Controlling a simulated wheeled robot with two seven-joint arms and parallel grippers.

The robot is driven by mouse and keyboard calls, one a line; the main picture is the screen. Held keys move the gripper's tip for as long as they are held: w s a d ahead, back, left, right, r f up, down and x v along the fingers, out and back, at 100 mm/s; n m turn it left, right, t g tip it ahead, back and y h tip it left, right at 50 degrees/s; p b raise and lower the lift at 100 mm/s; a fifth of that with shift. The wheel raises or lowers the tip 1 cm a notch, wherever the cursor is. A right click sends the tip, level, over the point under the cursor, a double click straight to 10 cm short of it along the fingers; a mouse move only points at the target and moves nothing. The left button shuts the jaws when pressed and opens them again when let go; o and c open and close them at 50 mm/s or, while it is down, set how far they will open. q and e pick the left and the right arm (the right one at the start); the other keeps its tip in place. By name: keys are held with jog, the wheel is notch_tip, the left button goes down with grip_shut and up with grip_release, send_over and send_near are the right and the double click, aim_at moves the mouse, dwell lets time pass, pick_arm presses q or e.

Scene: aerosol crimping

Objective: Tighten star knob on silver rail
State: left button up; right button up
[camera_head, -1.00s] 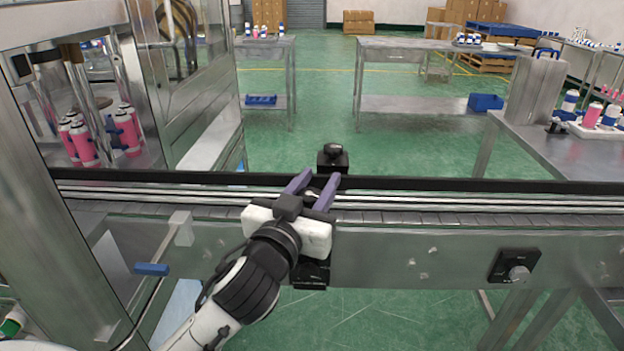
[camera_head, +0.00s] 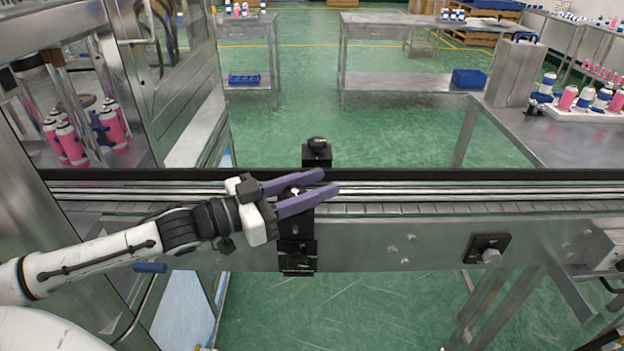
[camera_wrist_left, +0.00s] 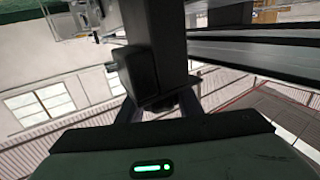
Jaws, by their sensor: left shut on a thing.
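The silver rail (camera_head: 450,191) runs across the head view along the conveyor. My left gripper (camera_head: 329,182) reaches over it from the left, its purple fingers pointing right. The fingers are shut on a small knob (camera_head: 295,191), mostly hidden between them, on top of a black clamp block (camera_head: 297,227) at the near side of the rail. The knob's star shape cannot be made out. A second black knob (camera_head: 317,144) stands on a black mount beyond the rail, apart from the gripper. The left wrist view shows a black block (camera_wrist_left: 150,75) close to the fingers. My right gripper is not in view.
A black control box with a round dial (camera_head: 488,250) is on the conveyor front at right. A machine frame holding pink cans (camera_head: 72,145) stands at left. A metal table (camera_head: 565,135) with bottles is at right. Green floor is open beyond the rail.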

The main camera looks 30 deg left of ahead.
aim_at(292, 192)
pick_arm(q)
jog(key=shift+m+g+h, duration=0.3)
jog(key=shift+h, duration=0.1)
jog(key=o, duration=1)
jog(key=shift+d, duration=0.1)
jog(key=shift+o, duration=0.2)
jog(key=shift+s, duration=0.1)
jog(key=shift+v, duration=3.7)
